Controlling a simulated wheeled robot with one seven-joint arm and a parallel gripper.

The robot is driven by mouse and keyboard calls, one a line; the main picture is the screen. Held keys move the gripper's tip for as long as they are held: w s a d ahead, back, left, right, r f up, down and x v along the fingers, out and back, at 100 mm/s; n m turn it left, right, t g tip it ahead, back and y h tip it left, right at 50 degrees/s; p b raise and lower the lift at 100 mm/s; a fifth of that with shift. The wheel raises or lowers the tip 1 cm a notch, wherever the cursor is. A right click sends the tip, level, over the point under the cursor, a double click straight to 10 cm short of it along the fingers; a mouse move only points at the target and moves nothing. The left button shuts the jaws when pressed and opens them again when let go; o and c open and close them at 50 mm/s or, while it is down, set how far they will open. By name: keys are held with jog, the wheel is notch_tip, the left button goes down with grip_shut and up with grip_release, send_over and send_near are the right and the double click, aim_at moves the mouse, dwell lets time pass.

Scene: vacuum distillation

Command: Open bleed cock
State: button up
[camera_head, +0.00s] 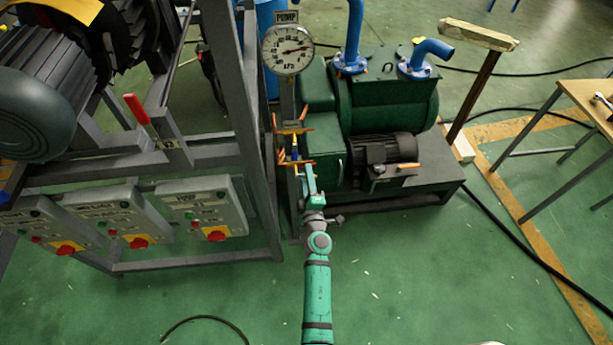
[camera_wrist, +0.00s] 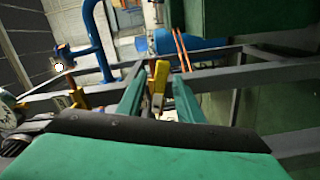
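The bleed cock appears to be the small valve with a yellow handle (camera_wrist: 158,82) in the wrist view. Its handle stands roughly upright in that view, between the two green fingers of my gripper (camera_wrist: 157,92). Gaps show on both sides of the handle, so the fingers look open and not closed on it. In the head view my gripper (camera_head: 302,172) reaches up to a grey post below the gauge. A small yellow and blue fitting (camera_head: 295,153) shows just beyond the fingertips there. The exact contact and the cock's body are partly hidden.
A round pressure gauge (camera_head: 288,50) under a PUMP label tops the post. A green pump (camera_head: 385,103) with a motor stands right of it. A grey frame with control boxes (camera_head: 205,207) is on the left. Open green floor lies in front.

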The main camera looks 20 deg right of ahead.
jog(key=v, duration=1.1)
jog(key=shift+w, duration=0.1)
jog(key=s+a+r+m+y, duration=0.1)
jog(key=s+a+m+y, duration=0.25)
jog(key=s+a, duration=1.15)
jog(key=s+a+r+m, duration=0.2)
jog(key=s+r, duration=0.1)
jog(key=s, duration=0.3)
jog(key=s+a+r+m+g+y, duration=0.1)
jog(key=s+a+r+m, duration=0.1)
jog(key=s, duration=0.4)
jog(key=s+a+r+m+g, duration=0.1)
jog(key=s+a+r+m, duration=0.1)
jog(key=s+r+m, duration=0.2)
notch_tip(320, 180, up, 2)
jog(key=s, duration=0.2)
jog(key=shift+s+a, duration=0.25)
jog(key=shift+r+y, duration=0.1)
jog(key=shift+y, duration=0.15)
